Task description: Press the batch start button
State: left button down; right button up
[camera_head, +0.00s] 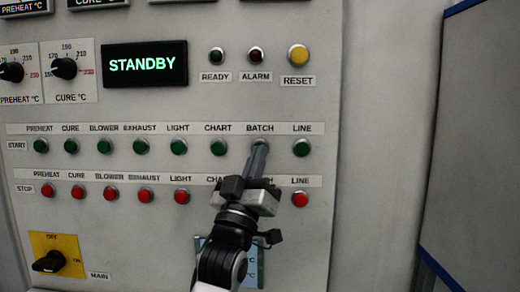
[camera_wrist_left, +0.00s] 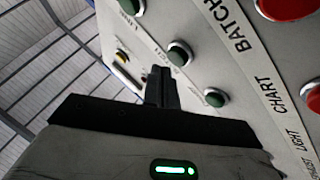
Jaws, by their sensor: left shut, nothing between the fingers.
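The control panel (camera_head: 120,215) has a row of green start buttons, with the BATCH label (camera_head: 260,128) near its right end. The green BATCH start button is mostly hidden behind my left gripper's fingers. My left gripper (camera_head: 259,150) is shut and empty, its tips at that button in the head view; I cannot tell whether they touch it. In the left wrist view the shut fingers (camera_wrist_left: 161,88) point at the panel, beside a green button (camera_wrist_left: 180,53). The display (camera_head: 145,64) reads STANDBY. My right gripper is not in view.
The green CHART button (camera_head: 218,148) and LINE button (camera_head: 301,148) flank the fingers. A row of red stop buttons, including LINE stop (camera_head: 300,199), runs below. A yellow RESET button (camera_head: 298,54) and MAIN switch (camera_head: 49,262) are clear of the arm. A blue-edged grey board (camera_head: 475,140) stands right.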

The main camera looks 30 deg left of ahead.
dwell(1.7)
pick_arm(q)
jog(key=shift+w+a, duration=0.25)
jog(key=shift+w, duration=0.15)
jog(key=shift+w+a, duration=0.2)
jog(key=shift+w, duration=0.15)
dwell(0.6)
dwell(0.4)
jog(key=shift+s+d, duration=0.45)
jog(key=shift+s, duration=0.3)
jog(key=s+d, duration=0.1)
jog(key=s, duration=0.2)
jog(key=s+d+p, duration=0.1)
jog(key=shift+s+d, duration=0.15)
jog(key=shift+d, duration=0.15)
dwell(0.5)
